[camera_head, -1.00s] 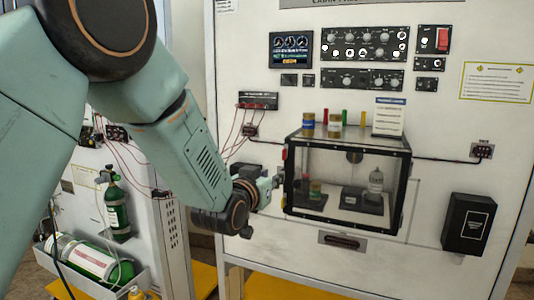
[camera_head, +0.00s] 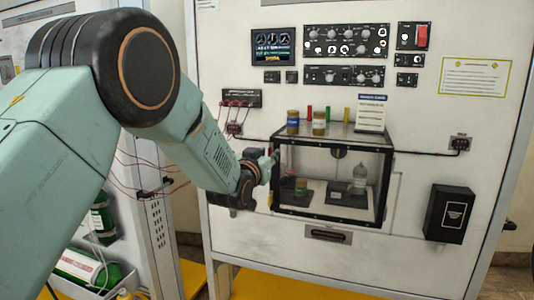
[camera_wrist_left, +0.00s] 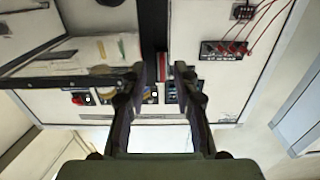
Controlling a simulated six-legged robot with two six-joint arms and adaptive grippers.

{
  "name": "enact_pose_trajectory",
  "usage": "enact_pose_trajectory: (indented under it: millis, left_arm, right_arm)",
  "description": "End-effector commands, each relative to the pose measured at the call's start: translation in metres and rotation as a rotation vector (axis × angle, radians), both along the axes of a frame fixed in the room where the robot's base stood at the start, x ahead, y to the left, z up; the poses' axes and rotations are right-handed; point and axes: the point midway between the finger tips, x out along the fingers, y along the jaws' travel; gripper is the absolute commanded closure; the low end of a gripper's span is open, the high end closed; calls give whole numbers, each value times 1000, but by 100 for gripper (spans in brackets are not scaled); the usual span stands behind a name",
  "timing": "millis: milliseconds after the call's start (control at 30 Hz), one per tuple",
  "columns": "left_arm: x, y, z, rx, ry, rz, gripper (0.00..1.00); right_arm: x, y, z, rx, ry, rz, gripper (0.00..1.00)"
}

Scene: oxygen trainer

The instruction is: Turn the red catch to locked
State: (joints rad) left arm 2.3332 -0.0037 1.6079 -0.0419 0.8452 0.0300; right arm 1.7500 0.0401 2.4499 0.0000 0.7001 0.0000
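The clear chamber with a black frame (camera_head: 331,216) is fixed to the white panel. The red catch (camera_wrist_left: 164,72) shows as a small red strip beside the chamber's black edge post in the left wrist view. My left gripper (camera_wrist_left: 161,80) is open, with one finger on each side of the catch in that view. I cannot tell whether either finger touches it. In the head view the left gripper (camera_head: 268,167) is at the chamber's left front edge and mostly hides the catch. My right gripper is not in view.
A black box (camera_head: 447,213) hangs at right.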

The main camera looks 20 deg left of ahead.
Motion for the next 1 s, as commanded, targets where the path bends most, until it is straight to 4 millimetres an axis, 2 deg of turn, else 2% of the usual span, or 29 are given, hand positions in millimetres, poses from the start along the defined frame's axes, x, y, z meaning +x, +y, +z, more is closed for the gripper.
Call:
enact_pose_trajectory:
  millis: [400,733,1000]
  left_arm:
    - [4,2,0,0,0,0,72]
    - [4,2,0,0,0,0,100]
    - [4,3,0,-1,0,1,100]
  right_arm:
    - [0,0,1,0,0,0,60]
    - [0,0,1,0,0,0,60]
    - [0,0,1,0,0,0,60]
